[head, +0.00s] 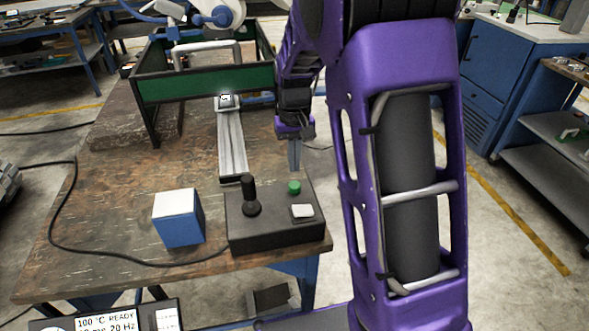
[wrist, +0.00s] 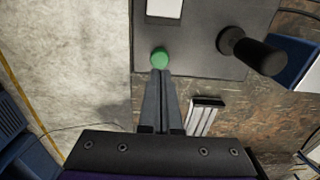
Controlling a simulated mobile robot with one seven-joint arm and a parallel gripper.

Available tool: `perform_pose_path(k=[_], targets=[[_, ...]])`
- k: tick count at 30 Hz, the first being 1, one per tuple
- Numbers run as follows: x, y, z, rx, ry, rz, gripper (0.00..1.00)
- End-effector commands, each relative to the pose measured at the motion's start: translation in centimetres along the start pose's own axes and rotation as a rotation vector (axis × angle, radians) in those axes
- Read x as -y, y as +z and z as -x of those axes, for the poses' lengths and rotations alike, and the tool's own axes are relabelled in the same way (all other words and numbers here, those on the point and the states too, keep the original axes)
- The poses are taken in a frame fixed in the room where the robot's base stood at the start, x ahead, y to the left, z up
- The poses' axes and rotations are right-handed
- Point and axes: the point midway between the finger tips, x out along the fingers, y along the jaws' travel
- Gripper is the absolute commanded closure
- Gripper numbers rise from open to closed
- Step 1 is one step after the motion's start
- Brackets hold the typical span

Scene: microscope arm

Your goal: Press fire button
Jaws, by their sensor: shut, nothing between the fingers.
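A green round button (head: 294,187) stands on top of a black control box (head: 270,238) on the wooden table. The box also carries a black joystick (head: 250,197) at its left and a white square button (head: 302,211) nearer the front. My gripper (head: 294,168) points down just behind the green button, with its fingers shut and empty. In the wrist view the shut fingertips (wrist: 158,72) lie right at the edge of the green button (wrist: 159,56). I cannot tell whether they touch it. No label on either button is readable.
A blue and white cube (head: 179,217) stands left of the box. A metal rail (head: 231,145) runs back from the box to a green-sided frame (head: 205,84). A black cable (head: 110,254) lies along the table's left.

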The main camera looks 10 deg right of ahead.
Motion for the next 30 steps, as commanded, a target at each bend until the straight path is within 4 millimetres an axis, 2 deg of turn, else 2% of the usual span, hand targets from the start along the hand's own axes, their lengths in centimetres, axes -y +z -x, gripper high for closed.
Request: perform_pose_path(k=[1, 6, 12, 30], targets=[[0.0, -0.1, 1.4, -0.005, -0.001, 0.000, 1.00], [-0.1, -0.2, 5.1, -0.006, 0.000, 0.001, 1.00], [-0.1, -0.2, 7.5, -0.005, 0.000, 0.000, 1.00], [0.0, -0.2, 8.1, -0.004, 0.000, 0.000, 1.00]])
